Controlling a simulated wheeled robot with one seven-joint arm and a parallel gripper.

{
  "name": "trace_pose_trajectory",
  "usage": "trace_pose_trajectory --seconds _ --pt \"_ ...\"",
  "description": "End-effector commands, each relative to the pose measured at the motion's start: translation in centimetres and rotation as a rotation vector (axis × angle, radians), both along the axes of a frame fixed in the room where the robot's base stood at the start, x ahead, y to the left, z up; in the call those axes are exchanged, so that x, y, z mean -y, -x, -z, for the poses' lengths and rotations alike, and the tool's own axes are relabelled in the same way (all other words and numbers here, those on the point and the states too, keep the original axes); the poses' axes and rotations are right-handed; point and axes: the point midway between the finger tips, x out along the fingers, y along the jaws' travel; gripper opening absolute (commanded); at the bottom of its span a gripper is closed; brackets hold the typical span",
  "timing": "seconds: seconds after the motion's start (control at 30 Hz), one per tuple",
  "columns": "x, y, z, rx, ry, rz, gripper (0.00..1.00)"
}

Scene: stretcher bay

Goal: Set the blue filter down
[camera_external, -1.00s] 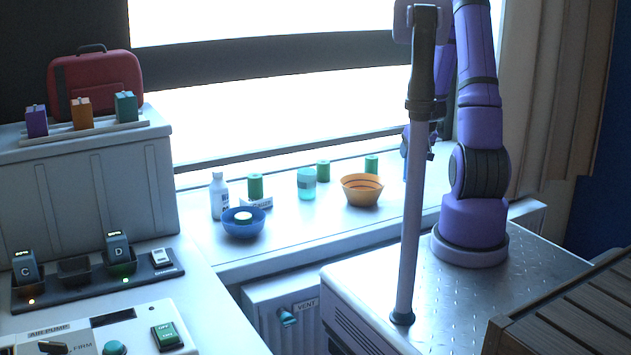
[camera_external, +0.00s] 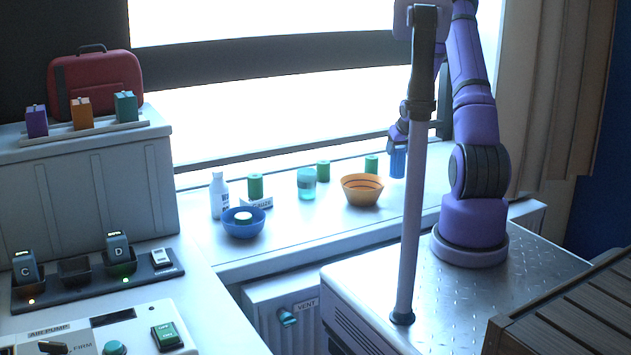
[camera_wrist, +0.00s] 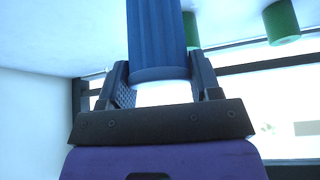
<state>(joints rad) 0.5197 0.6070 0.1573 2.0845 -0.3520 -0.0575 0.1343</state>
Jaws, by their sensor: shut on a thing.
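The blue filter (camera_external: 398,164) is a ribbed blue cylinder. It is upright at the right end of the window sill, just left of the grey pole. My gripper (camera_external: 397,146) is above it and shut on its top end. In the wrist view the filter (camera_wrist: 157,35) sits between the two fingers of my gripper (camera_wrist: 160,85). Whether its bottom touches the sill (camera_external: 330,222) I cannot tell.
Close left of the filter stand a green cylinder (camera_external: 371,164) and an orange bowl (camera_external: 362,189). Further left are another green cylinder (camera_external: 323,171), a teal cup (camera_external: 306,184) and a blue bowl (camera_external: 243,224). The grey pole (camera_external: 411,220) partly hides my arm.

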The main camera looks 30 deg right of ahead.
Motion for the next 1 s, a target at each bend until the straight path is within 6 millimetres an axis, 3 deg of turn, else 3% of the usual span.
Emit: trace_pose_trajectory --seconds 0.27,0.5,0.87,0.9,1.0 --pt "0.6 -1.7 0.3 0.000 0.000 0.001 0.17" --pt "0.5 -1.5 3.6 -0.001 0.000 -0.001 0.17" --pt "0.6 -1.5 3.9 0.000 0.000 0.000 0.17" --pt "0.6 -1.5 3.9 0.000 0.001 0.000 0.60" --pt "0.6 -1.5 3.9 0.000 0.001 0.000 0.83"
